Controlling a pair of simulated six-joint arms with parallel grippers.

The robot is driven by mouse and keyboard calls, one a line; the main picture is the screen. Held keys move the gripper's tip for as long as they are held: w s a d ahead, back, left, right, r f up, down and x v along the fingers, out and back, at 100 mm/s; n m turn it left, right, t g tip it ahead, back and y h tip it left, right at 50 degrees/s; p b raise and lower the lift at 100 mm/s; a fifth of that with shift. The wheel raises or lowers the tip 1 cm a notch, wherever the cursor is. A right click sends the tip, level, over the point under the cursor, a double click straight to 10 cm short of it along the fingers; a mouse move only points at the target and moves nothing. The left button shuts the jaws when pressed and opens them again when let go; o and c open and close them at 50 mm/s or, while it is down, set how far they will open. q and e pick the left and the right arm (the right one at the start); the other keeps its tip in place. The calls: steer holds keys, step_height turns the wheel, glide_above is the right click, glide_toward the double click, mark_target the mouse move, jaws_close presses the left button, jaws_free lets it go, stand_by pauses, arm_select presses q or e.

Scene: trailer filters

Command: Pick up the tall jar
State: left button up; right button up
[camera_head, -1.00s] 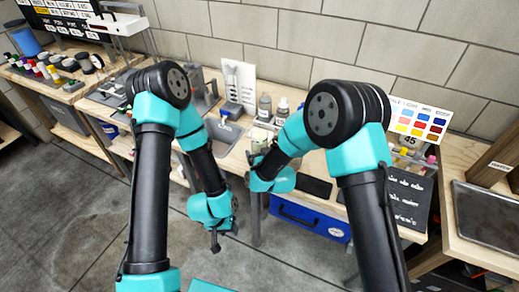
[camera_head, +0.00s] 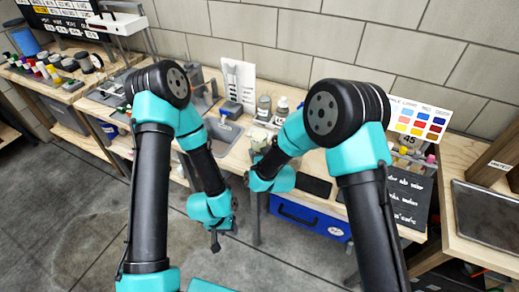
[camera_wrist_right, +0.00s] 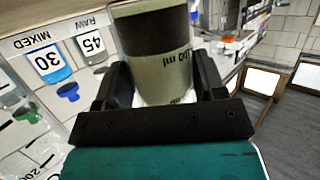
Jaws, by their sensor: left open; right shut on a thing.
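A grey-green jar (camera_wrist_right: 160,60) with a dark band and printed lettering stands between the fingers of my right gripper (camera_wrist_right: 155,85) in the right wrist view. That gripper is shut on it, and the fingers sit against its sides. In the head view my right arm largely hides the gripper and the held jar. My left gripper (camera_head: 215,241) hangs low in front of the bench, open and away from the jars. Two other jars, a left one (camera_head: 264,105) and a right one (camera_head: 282,106), stand on the bench at the back.
The wooden bench (camera_head: 236,158) runs along the wall, with a blue case (camera_head: 308,219) below it. A colour chart (camera_head: 419,120) stands at the right.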

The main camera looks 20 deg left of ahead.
steer(key=shift+r, duration=0.3)
steer(key=shift+r, duration=1.45)
steer(key=shift+s+r, duration=0.1)
steer(key=s+d+r, duration=0.1)
steer(key=s+d, duration=0.3)
steer(key=s, duration=1.1)
steer(key=shift+r, duration=0.2)
steer(key=shift+s+d, duration=0.1)
stand_by(0.5)
glide_toward(261, 145)
steer(key=w+a+f, duration=0.1)
steer(key=w+f, duration=0.1)
steer(key=w+a+f, duration=0.1)
steer(key=w+f, duration=0.1)
steer(key=w+a+f, duration=0.1)
steer(key=w+f, duration=0.1)
steer(key=w, duration=0.1)
steer(key=shift+a+f, duration=0.3)
